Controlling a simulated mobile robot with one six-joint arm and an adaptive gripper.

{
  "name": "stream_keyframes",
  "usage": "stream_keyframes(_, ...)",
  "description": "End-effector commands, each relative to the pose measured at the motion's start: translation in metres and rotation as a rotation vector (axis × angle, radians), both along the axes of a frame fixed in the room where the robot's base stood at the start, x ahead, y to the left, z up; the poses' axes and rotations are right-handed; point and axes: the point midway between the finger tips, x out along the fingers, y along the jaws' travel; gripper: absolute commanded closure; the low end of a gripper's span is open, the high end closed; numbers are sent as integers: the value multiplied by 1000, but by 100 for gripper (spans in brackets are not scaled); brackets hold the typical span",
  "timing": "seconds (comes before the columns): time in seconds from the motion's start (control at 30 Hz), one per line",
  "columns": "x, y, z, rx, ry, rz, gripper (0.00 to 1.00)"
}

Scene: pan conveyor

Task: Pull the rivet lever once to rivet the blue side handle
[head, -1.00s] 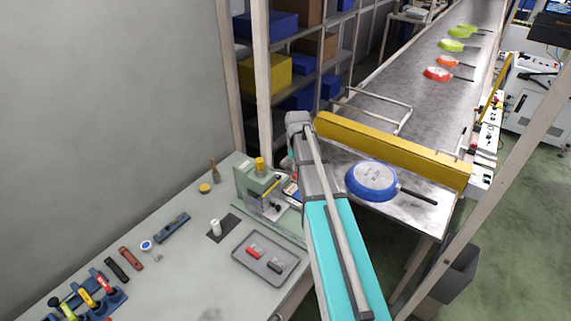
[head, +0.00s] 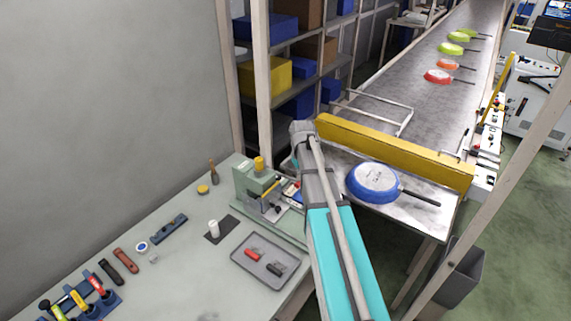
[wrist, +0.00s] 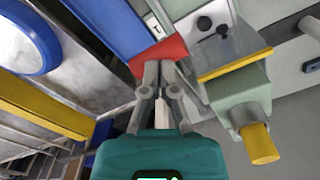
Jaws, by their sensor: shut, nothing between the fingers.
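The green rivet press (head: 247,183) stands at the bench's right edge, with a yellow cap on top and a yellow-edged clear guard in front. It also shows in the wrist view (wrist: 238,92). My gripper (wrist: 160,68) is shut and empty, its fingertips at or just over a red piece (wrist: 160,52) beside the press; contact is unclear. A blue panel (wrist: 102,25) adjoins the red piece. In the head view my arm hides the gripper. I cannot clearly pick out the lever or a blue side handle. A blue pan (head: 372,182) lies on the conveyor end.
A yellow barrier (head: 395,150) crosses the conveyor behind the pan. On the bench are a grey tray (head: 243,268) with a red and a dark handle, a white cylinder (head: 213,229) on a dark mat, and hand tools at left. Shelving (head: 262,90) stands behind.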

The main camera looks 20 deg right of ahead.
Motion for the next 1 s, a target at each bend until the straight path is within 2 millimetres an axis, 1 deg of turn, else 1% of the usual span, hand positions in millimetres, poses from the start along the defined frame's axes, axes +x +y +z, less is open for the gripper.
stream_keyframes(0.07, -1, 0, -3, 0, 1, 0, 100)
stream_keyframes(0.53, -1, -1, -4, 0, 1, 0, 100)
stream_keyframes(1.0, -3, -2, -23, 0, 0, 0, 100)
